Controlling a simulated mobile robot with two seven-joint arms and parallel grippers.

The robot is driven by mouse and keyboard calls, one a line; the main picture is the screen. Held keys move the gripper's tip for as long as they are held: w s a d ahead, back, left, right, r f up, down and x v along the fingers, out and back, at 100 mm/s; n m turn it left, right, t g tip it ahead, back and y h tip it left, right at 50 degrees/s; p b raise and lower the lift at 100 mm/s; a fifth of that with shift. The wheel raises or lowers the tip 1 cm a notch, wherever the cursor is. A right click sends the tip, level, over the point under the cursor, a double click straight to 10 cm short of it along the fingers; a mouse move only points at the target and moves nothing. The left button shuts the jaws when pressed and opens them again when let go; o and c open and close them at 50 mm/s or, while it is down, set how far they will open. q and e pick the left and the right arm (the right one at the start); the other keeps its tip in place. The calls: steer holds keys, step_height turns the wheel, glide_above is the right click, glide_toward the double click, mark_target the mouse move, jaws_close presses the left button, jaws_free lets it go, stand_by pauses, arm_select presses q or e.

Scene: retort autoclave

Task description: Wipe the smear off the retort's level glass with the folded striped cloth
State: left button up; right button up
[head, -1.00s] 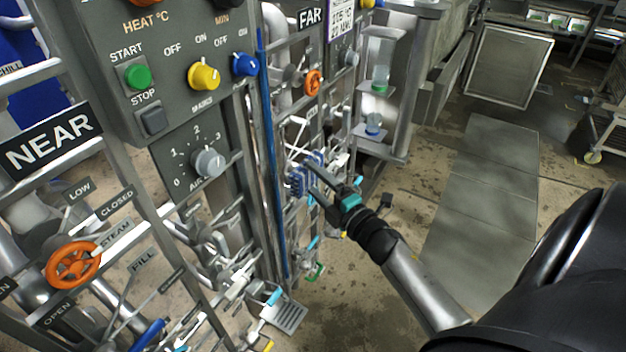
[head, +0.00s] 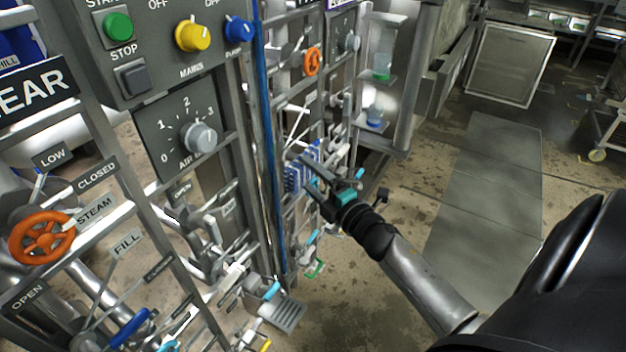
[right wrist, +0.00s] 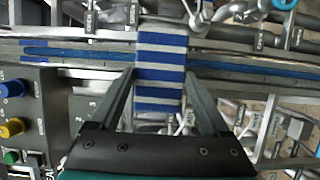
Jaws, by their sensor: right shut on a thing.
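The folded cloth (head: 303,168), with blue and white stripes, is in my right gripper (head: 312,176), which is shut on it. In the right wrist view the cloth (right wrist: 160,68) hangs between the two fingers and lies across the level glass. The level glass (head: 267,130) is a tall, narrow upright tube with blue in it, on the frame. It also shows in the right wrist view as a horizontal blue strip (right wrist: 80,53). In the head view the cloth is just right of the glass. I cannot tell whether they touch. No smear can be made out. My left gripper is not in view.
A grey control panel (head: 160,75) with knobs stands left of the glass. An orange handwheel (head: 42,236), pipes and levers crowd the frame around it. A small orange wheel (head: 312,62) is above the cloth. The floor at right (head: 480,190) is clear.

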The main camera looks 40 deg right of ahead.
steer(key=shift+w+a, duration=0.4)
steer(key=shift+w, duration=0.5)
steer(key=shift+w+a, duration=0.35)
steer(key=shift+w, duration=0.6)
steer(key=shift+w+a, duration=0.4)
steer(key=shift+w, duration=0.5)
steer(key=shift+w+a+b, duration=0.2)
steer(key=shift+w, duration=0.3)
steer(key=shift+w+a+b, duration=0.2)
steer(key=shift+w, duration=0.25)
steer(key=d, duration=0.1)
steer(key=w+d, duration=0.1)
steer(key=d+b, duration=0.1)
steer(key=shift+w+d, duration=0.3)
steer(key=shift+d, duration=0.05)
steer(key=shift+s+a+r+p, duration=0.1)
steer(key=shift+s+a+p, duration=0.15)
steer(key=shift+a, duration=0.45)
steer(key=shift+s+a+f+p, duration=0.1)
steer(key=shift+s+a, duration=0.1)
steer(key=shift+a, duration=0.45)
steer(key=shift+s+a+r+p, duration=0.1)
steer(key=shift+s+a+p, duration=0.15)
steer(key=shift+a, duration=0.45)
